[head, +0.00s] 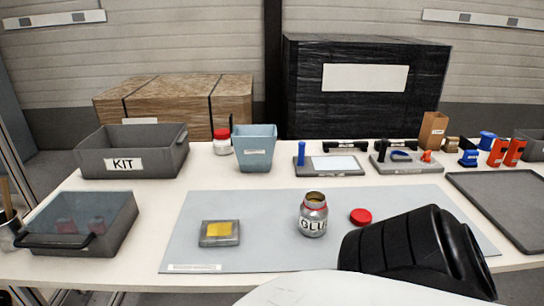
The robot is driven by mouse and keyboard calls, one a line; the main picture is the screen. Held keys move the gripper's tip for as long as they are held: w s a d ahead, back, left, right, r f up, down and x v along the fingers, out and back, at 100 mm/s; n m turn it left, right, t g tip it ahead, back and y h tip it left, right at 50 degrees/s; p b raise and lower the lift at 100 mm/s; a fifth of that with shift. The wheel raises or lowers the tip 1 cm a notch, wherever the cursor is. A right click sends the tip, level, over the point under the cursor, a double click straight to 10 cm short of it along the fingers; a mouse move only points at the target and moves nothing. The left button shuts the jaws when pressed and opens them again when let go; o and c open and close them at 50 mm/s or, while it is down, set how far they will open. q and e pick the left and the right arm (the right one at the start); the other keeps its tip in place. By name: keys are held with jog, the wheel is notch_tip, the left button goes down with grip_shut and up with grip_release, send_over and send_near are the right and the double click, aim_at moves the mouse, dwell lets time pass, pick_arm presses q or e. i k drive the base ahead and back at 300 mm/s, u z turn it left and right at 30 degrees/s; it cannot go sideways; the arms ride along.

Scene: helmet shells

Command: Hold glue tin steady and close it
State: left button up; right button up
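Neither gripper shows in the head view, and nothing is seen touching the tin or the lid.
A square pad with a yellow top (220,232) lies left of the tin. Behind stand a KIT bin (150,152), blue bin (254,150) and red-lidded jar (222,142). A dark tray (505,195) is right.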

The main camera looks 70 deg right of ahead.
aim_at(314, 210)
jog(key=z, duration=2.4)
